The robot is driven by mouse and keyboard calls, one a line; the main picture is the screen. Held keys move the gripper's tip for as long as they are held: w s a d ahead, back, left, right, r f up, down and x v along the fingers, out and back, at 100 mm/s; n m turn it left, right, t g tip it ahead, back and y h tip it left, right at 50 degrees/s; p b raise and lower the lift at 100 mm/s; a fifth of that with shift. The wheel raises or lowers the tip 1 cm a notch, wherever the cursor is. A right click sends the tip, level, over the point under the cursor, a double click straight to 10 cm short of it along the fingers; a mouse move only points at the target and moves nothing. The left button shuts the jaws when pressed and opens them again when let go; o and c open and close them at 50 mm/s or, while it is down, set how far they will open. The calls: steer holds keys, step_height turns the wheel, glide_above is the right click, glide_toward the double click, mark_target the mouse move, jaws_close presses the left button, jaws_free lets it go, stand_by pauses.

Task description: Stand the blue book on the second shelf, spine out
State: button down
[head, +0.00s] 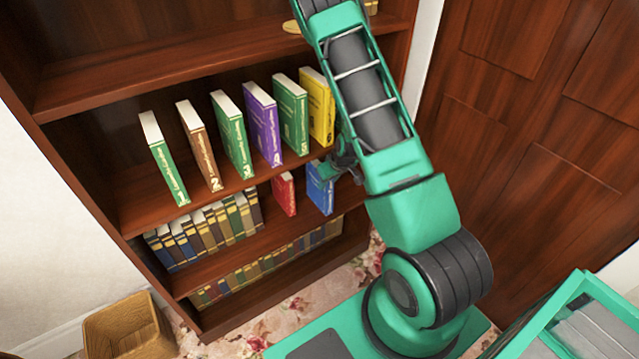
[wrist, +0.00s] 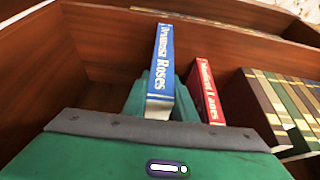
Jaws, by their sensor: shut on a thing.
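The blue book (head: 320,190) is upright with its lettered spine facing out of the bookcase. It is at the right part of the shelf below the row of numbered books. It also shows in the wrist view (wrist: 160,70), spine toward the camera. My gripper (head: 343,168) is shut on the blue book, with green fingers around it in the wrist view (wrist: 158,98). Whether the book's bottom touches the shelf board is hard to tell. A red book (head: 284,193) stands just left of it, with a gap between them; it also shows in the wrist view (wrist: 205,92).
A row of brown, green and blue books (head: 205,232) fills the left of that shelf. Several numbered books (head: 262,122) stand above. Another row (head: 265,272) is on the bottom shelf. A wicker basket (head: 128,325) is on the floor. A wooden door (head: 540,130) is at right.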

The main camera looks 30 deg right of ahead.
steer(key=shift+d+f, duration=0.35)
steer(key=shift+f, duration=0.2)
steer(key=shift+s+d+f, duration=0.1)
steer(key=shift+s+d, duration=0.05)
steer(key=shift+d, duration=0.1)
steer(key=shift+a, duration=0.3)
steer(key=c, duration=1.4)
jaws_free()
steer(key=shift+a+f, duration=0.1)
steer(key=shift+f, duration=0.05)
steer(key=shift+c, duration=0.2)
